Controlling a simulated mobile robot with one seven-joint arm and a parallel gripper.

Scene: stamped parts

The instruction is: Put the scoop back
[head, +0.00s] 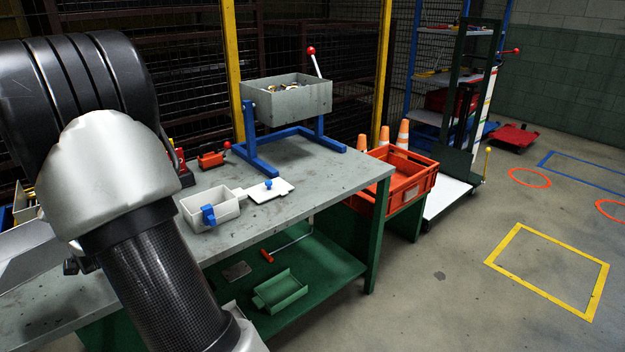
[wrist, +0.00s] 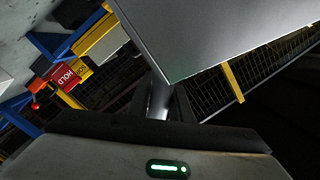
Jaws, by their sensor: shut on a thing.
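In the wrist view, my gripper (wrist: 163,108) is shut on the narrow grey handle of what looks like the scoop (wrist: 225,38). The scoop's broad, flat grey metal face spreads beyond the fingers to the upper right and fills much of that view. Its far end is cut off by the picture's edge, and I cannot see whether it holds anything. In the head view the gripper and the held scoop are not visible; my arm crosses the left side and leaves at the bottom.
The grey workbench (head: 345,178) carries a tilted-bin stand with a grey bin (head: 290,105), a white box (head: 218,207) and a white lid (head: 270,189). A green tray (head: 280,291) lies on the shelf below.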

